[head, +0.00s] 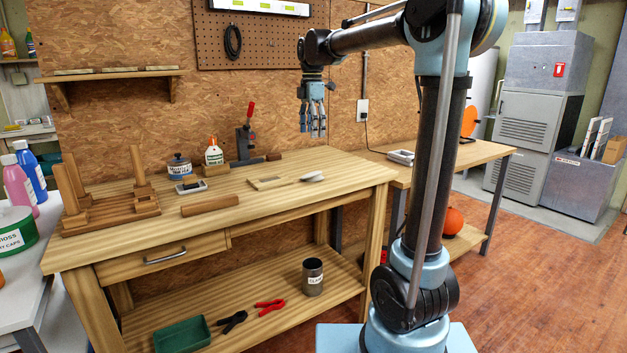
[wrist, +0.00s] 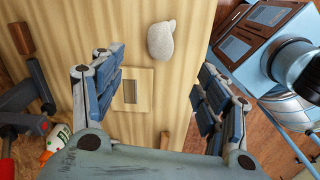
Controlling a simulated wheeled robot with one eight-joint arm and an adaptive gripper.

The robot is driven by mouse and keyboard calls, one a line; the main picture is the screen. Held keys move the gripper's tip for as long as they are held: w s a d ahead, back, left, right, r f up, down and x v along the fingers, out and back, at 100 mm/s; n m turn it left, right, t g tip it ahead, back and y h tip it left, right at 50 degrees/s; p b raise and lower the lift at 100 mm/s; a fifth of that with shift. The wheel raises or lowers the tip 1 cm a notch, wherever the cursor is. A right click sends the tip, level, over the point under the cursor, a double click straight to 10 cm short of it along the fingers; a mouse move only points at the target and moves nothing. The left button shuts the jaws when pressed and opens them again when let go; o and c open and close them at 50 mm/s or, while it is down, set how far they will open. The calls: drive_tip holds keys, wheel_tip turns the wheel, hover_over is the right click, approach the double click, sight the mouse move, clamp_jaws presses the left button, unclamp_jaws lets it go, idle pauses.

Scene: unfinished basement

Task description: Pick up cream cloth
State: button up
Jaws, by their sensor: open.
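The cream cloth (head: 312,176) is a small rounded bundle lying on the wooden workbench (head: 345,170), toward its right end. In the wrist view the cream cloth (wrist: 161,41) lies on the bench top near the upper middle, beyond and between my finger pads. My gripper (head: 314,133) hangs above the bench with its fingers pointing down, clear of the cloth. In the wrist view my gripper (wrist: 163,62) is open, its two fingers wide apart and nothing between them.
A flat pale wooden piece (head: 268,183) with a grey inset lies just left of the cloth. Further left are a wooden block (head: 210,205), a glue bottle (head: 213,152), a red-handled clamp (head: 247,132) and a wooden rack (head: 105,200). The bench's front right is clear.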

sight(312, 177)
wheel_tip(312, 177, down, 16)
drive_tip(key=shift+r, duration=0.1)
idle(0.6)
drive_tip(key=c, duration=1)
